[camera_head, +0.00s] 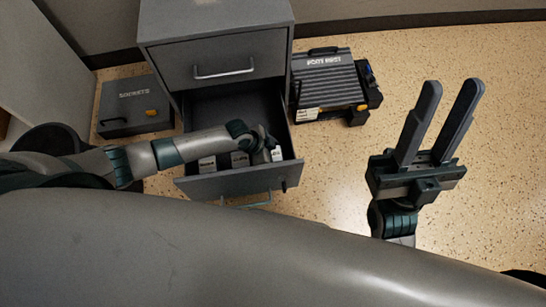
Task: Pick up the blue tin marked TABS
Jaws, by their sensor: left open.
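The lower drawer (232,183) of the grey cabinet is pulled open. Several small items lie in it, among them a grey box (207,164), a second grey box (239,159) and an item with a white label (276,154). I cannot make out the word TABS or a clearly blue tin; it may be hidden or too small to read. My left gripper (266,145) points down into the drawer's right part, beside the white-labelled item. Its fingers are open but mostly hidden behind my wrist. My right gripper (453,88) is open and empty above the floor at the right.
The closed upper drawer (222,62) sits above the open one. A dark flat case (133,107) lies left of the cabinet. A ribbed dark case (328,82) lies to its right. The speckled floor (335,170) is clear between the drawer and my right gripper.

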